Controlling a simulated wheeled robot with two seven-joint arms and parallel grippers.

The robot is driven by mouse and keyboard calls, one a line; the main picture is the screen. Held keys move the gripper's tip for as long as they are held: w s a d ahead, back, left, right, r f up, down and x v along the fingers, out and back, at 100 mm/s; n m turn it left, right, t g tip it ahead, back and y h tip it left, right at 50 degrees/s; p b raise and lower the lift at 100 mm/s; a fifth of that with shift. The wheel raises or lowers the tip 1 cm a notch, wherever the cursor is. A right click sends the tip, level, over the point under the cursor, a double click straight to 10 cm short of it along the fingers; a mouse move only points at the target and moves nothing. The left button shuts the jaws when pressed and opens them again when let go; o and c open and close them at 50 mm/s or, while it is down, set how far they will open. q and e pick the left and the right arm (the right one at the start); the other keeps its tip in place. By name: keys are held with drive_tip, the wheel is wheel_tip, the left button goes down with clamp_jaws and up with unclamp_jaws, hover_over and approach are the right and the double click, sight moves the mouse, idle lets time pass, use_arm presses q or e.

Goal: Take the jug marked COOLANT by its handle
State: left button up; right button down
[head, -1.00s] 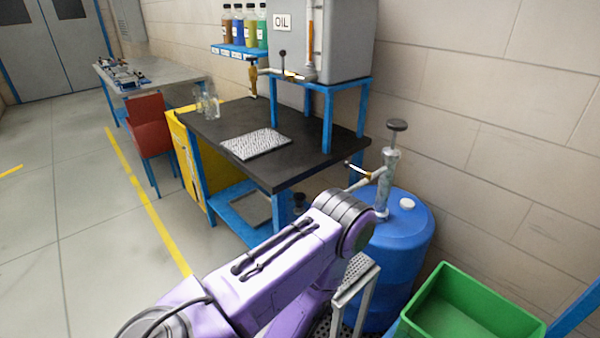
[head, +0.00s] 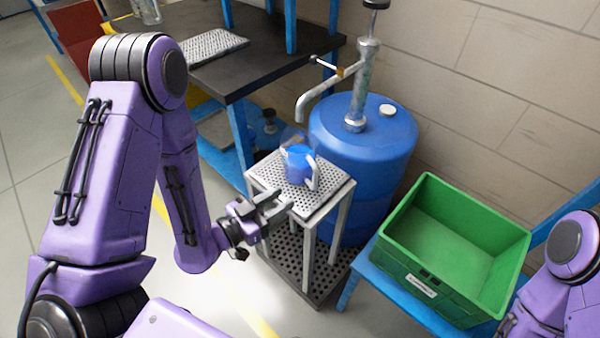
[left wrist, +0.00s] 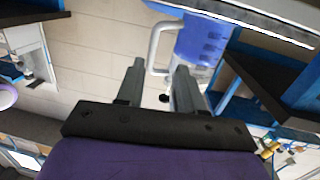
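A jug (head: 298,165) with blue contents and a pale handle (head: 314,172) stands on a perforated stand (head: 330,197) beside the blue drum. No COOLANT marking is readable on it. My left gripper (head: 282,202) is open and empty at the near edge of the stand, just in front of the jug. In the left wrist view the jug (left wrist: 203,40) is ahead of the fingers, beside the right finger. Its handle (left wrist: 156,48) shows in line with the gap between the fingertips; I cannot tell whether they touch. My right gripper is out of view.
The blue drum (head: 360,150) carries a hand pump (head: 362,85) whose spout reaches toward the jug from above. A green crate (head: 398,250) sits on a blue frame at right. A dark workbench (head: 270,70) stands behind. Brick wall closes the back right.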

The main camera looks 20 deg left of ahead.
sight(315, 178)
use_arm(q)
drive_tip(key=shift+m+t+h, duration=0.3)
drive_tip(key=shift+m+h, duration=0.2)
drive_tip(key=shift+h, duration=0.2)
drive_tip(key=b+x, duration=0.2)
drive_tip(key=r+b+x, duration=0.1)
drive_tip(key=b+x, duration=0.1)
drive_tip(key=x, duration=0.1)
drive_tip(key=shift+w+d+r, duration=0.1)
drive_tip(key=shift+w+d, duration=0.05)
drive_tip(key=shift+d, duration=0.25)
drive_tip(key=p+x, duration=0.1)
drive_tip(key=x, duration=0.4)
drive_tip(key=shift+w, duration=0.2)
clamp_jaws()
